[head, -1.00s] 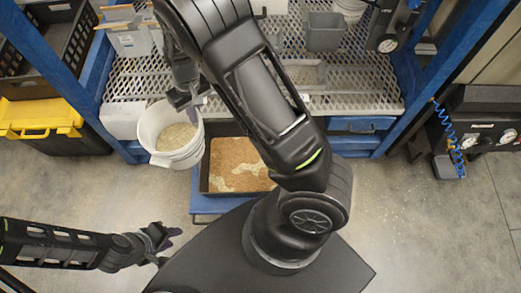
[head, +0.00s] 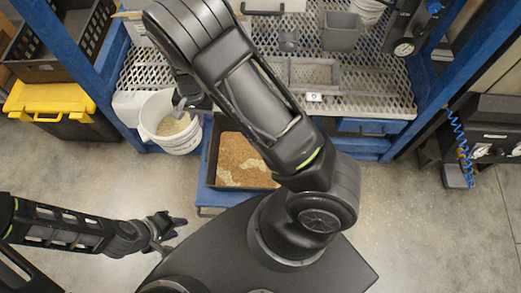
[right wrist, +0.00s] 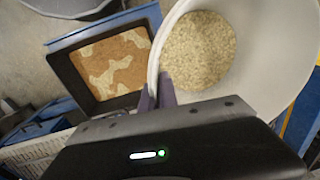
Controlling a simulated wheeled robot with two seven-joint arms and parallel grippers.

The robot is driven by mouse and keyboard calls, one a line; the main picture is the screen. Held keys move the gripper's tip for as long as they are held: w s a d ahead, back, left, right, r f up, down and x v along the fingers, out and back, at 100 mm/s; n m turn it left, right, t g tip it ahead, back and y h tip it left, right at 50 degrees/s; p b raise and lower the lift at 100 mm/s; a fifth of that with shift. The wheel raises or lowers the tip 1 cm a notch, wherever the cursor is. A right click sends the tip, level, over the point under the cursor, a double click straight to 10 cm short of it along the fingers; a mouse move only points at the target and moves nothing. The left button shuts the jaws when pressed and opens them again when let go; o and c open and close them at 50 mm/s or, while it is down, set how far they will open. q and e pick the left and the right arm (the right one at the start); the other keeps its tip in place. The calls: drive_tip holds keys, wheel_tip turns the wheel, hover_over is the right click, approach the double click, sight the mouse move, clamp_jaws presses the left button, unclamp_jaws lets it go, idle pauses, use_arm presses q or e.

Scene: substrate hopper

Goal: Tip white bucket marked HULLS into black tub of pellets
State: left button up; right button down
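The white bucket (head: 152,132) is left of the black tub in the head view, with pale hulls (head: 174,124) inside. It looks near upright, and its marking is too small to read. My right gripper (head: 192,103) is at its rim, partly hidden by my arm. In the right wrist view the fingers (right wrist: 157,92) are closed on the bucket's rim (right wrist: 155,52). The black tub (head: 213,150) holds brown pellets with pale patches, and my right arm covers its upper right part. My left gripper (head: 172,226) is low at left, away from both; its finger gap is unclear.
The tub rests on a blue stand (head: 206,196). A perforated metal bench (head: 370,95) with blue posts lies behind, holding grey bins (head: 340,32). A black box with a yellow lid (head: 50,99) stands at left. Floor at lower right (head: 430,230) is clear.

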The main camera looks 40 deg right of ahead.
sight(190, 143)
drive_tip(key=a+f+m, duration=0.1)
drive_tip(key=f+m, duration=0.2)
drive_tip(key=m, duration=0.2)
drive_tip(key=a+f+m+h, duration=0.1)
drive_tip(key=a+f+m, duration=0.1)
drive_tip(key=m, duration=0.3)
drive_tip(key=a+f+m, duration=0.2)
drive_tip(key=f+m, duration=0.2)
drive_tip(key=shift+s+a+m, duration=0.1)
drive_tip(key=shift+s+m, duration=0.15)
drive_tip(key=shift+m, duration=0.15)
drive_tip(key=s+a+f+m, duration=0.3)
drive_tip(key=f+m, duration=0.7)
drive_tip(key=m, duration=0.5)
drive_tip(key=shift+s+g+h, duration=0.15)
drive_tip(key=shift+g+h, duration=0.25)
drive_tip(key=shift+r+p, duration=0.15)
drive_tip(key=shift+p, duration=0.15)
